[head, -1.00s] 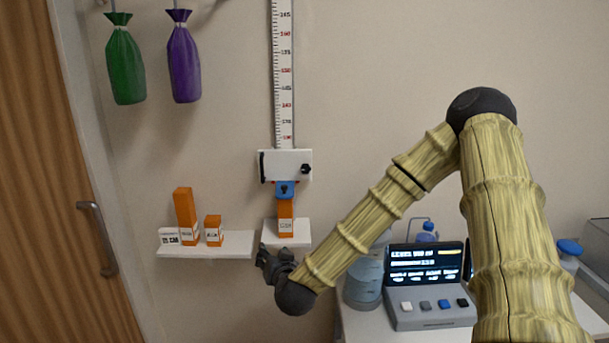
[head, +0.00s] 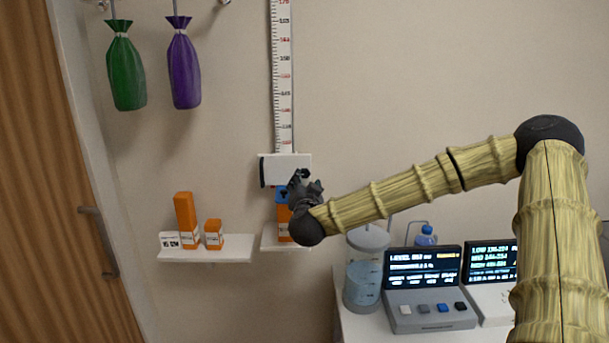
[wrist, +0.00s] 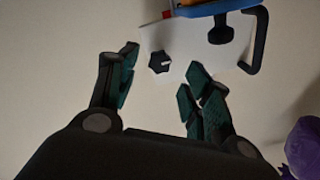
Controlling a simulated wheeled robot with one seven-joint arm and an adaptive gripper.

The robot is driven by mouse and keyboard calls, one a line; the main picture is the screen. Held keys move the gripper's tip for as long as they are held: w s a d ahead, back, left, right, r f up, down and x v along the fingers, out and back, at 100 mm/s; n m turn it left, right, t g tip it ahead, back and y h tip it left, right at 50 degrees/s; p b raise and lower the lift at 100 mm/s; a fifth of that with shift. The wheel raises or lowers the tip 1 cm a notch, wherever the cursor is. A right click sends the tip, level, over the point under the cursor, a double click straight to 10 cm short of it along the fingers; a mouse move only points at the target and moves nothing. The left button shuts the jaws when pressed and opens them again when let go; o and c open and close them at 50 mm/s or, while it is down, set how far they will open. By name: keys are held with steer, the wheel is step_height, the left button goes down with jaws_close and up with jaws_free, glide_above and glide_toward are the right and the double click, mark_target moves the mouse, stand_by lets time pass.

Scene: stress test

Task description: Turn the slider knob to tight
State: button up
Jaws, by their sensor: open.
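The slider (head: 276,168) is a white block at the lower end of the wall ruler (head: 283,80). Its black knob (head: 304,173) is at its right side, partly hidden behind my gripper (head: 304,183) in the head view. The wrist view shows the slider's white face (wrist: 196,42) and the dark lobed knob (wrist: 160,63) with a short white pointer mark. My gripper (wrist: 161,72) is open and empty. The knob appears between and just beyond the fingertips; no contact is visible. Any label for tight is not readable.
A black handle (wrist: 256,42) and a black T-shaped part (wrist: 222,30) are beside the knob. An orange box (head: 282,220) stands below the slider. A shelf (head: 205,254) with orange boxes is at left. Green (head: 126,70) and purple (head: 184,68) bags hang upper left. Consoles (head: 430,290) stand lower right.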

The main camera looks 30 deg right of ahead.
mark_target(304, 176)
steer(key=shift+p+x, duration=0.7)
steer(key=shift+x, duration=2.1)
steer(key=shift+a, duration=0.1)
steer(key=shift+c, duration=0.4)
steer(key=c, duration=1)
